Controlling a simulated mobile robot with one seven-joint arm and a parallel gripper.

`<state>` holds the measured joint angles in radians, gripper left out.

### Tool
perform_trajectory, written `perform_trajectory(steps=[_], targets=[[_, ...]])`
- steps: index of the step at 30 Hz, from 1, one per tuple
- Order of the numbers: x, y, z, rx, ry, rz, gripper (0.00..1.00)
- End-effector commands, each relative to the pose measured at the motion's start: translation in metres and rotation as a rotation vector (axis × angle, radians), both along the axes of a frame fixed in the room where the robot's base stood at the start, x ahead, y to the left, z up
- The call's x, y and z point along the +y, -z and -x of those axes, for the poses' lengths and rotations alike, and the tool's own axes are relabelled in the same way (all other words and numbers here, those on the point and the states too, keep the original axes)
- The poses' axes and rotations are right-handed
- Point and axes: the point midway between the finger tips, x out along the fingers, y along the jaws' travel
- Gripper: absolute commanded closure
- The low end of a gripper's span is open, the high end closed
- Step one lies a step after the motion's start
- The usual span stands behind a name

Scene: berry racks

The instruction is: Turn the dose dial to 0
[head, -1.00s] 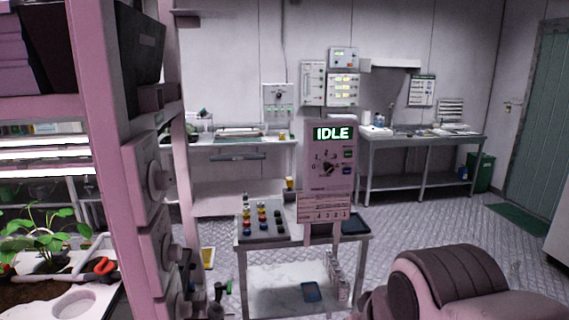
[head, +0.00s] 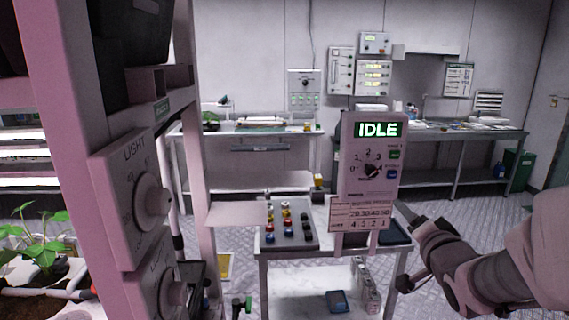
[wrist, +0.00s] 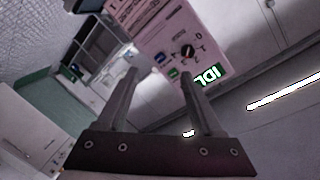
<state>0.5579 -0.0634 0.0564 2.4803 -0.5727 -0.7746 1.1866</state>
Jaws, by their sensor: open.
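The dose dial (head: 371,171) is a dark knob on a pale pink panel (head: 351,130) that stands on a post at the cart. Numbers ring the dial, with 0 at its left side; I cannot tell for sure which number its pointer marks. A green display (head: 379,130) above it reads IDLE. In the wrist view the panel appears turned over, with the dial (wrist: 188,50) beyond the fingers. My gripper (wrist: 158,80) is open and empty, apart from the dial. In the head view my arm is at the lower right, right of the panel.
A rack post with large knobs, one labelled LIGHT (head: 150,200), stands close at left. Benches (head: 450,135) line the back wall. The floor right of the cart is partly free.

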Motion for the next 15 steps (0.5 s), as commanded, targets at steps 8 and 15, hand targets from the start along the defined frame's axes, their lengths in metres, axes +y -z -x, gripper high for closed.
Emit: perform_trajectory(steps=[8, 15], targets=[[0.016, -0.024, -0.002, -0.142, -0.095, -0.052, 0.32], [0.017, -0.025, -0.028, -0.151, -0.104, -0.056, 0.32]])
